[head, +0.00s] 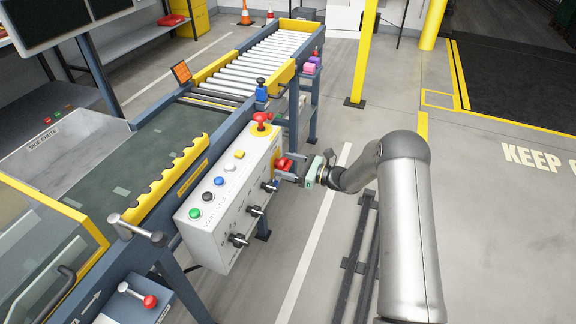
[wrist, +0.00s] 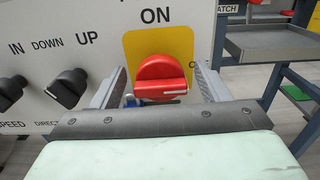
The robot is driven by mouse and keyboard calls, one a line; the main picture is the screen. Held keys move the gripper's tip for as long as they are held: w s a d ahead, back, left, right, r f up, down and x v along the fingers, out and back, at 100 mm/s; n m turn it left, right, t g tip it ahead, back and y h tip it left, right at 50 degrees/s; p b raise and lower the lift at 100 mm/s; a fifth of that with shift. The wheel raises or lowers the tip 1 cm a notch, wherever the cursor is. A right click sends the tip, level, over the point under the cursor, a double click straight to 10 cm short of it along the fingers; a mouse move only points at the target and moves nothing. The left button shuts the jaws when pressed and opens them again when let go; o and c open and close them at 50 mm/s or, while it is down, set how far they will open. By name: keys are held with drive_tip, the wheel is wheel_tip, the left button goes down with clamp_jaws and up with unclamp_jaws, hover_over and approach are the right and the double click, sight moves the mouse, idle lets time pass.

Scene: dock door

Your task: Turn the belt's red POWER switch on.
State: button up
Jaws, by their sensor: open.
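The red POWER switch (wrist: 160,80) is a rotary knob on a yellow plate (wrist: 188,42) on the grey-white control box. In the wrist view its white pointer line lies near level, towards the right, where a partly hidden label starts with "O". The label "ON" is above it. My gripper (wrist: 158,88) is open, with one finger on each side of the knob; I cannot tell whether either finger touches it. In the head view the red switch (head: 284,163) sits on the box's right end, with my gripper (head: 291,168) at it.
The control box (head: 215,237) carries a red mushroom button (head: 261,118), several coloured buttons and black knobs (head: 238,240). Black knobs also show left of the switch in the wrist view (wrist: 68,88). The belt (head: 120,180) lies behind the box. Open floor lies to the right.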

drive_tip(key=c, duration=1)
